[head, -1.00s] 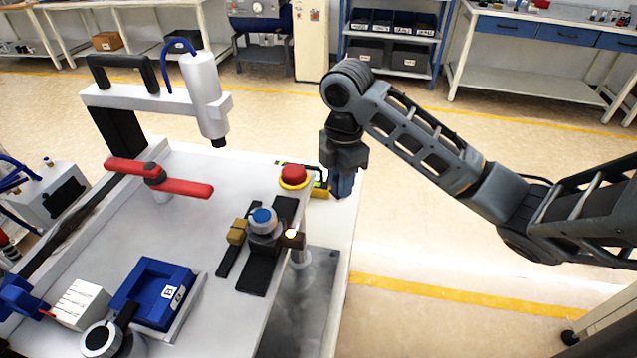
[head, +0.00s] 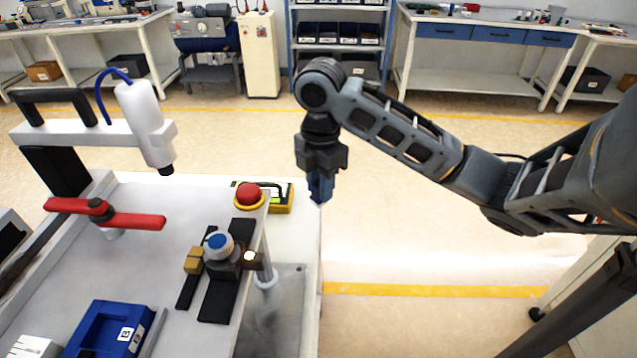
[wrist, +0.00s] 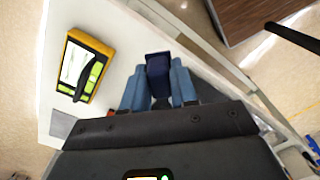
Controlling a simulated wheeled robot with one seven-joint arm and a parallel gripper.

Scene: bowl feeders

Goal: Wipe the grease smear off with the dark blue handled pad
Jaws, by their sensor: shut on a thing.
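My gripper (wrist: 158,92) is shut on the dark blue handled pad (wrist: 158,64), which shows between the light blue fingers in the wrist view. In the head view my gripper (head: 320,188) points down at the right edge of the white table (head: 308,232), just right of the yellow device. The pad cannot be told apart from the fingers there. Whether the pad touches the table is unclear. I cannot make out a grease smear clearly in either view.
A yellow device (head: 282,198) with a screen lies left of my gripper; it also shows in the wrist view (wrist: 100,49). A red button (head: 248,194) on a post, a blue-topped knob (head: 219,245) and a red lever (head: 130,220) stand further left. Open floor lies right.

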